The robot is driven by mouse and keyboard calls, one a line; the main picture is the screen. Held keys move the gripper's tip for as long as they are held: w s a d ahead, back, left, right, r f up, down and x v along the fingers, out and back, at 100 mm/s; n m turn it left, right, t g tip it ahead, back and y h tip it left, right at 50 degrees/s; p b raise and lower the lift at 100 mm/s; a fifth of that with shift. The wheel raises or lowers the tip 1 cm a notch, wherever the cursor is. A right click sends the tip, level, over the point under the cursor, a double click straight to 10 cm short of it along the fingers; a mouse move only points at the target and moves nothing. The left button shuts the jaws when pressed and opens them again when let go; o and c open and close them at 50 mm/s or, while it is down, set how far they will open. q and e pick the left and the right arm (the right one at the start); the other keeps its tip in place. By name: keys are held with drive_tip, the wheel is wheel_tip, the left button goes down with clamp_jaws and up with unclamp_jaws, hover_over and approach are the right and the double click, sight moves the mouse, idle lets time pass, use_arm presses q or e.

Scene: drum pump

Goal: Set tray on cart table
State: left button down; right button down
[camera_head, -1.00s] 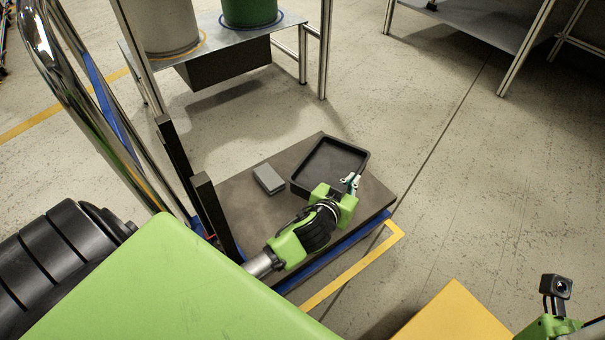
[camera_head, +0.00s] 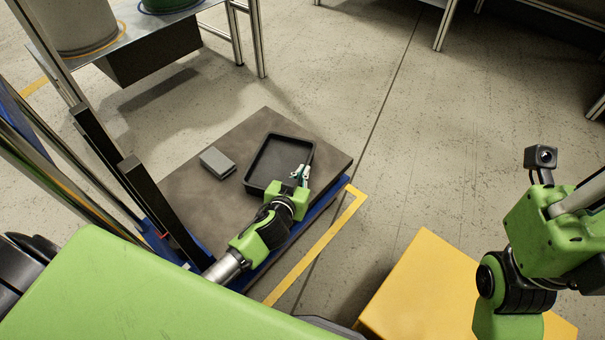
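The tray (camera_head: 281,158) is black, shallow and empty. It lies over the dark top of the cart table (camera_head: 188,185), near its right side, and looks level. I cannot tell whether its whole underside touches the top. My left gripper (camera_head: 301,173) is at the tray's near right side, with its light fingertips close together at the rim. It appears shut on the rim; the exact contact is too small to see. My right arm is at the right edge, and its fingers are out of view.
A grey box (camera_head: 217,162) lies on the cart table left of the tray. Black posts (camera_head: 160,207) rise at the cart's left side. A yellow block (camera_head: 425,290) stands at the front right.

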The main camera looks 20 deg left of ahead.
use_arm(q)
drive_tip(key=shift+f, duration=0.1)
drive_tip(key=c, duration=2.3)
unclamp_jaws()
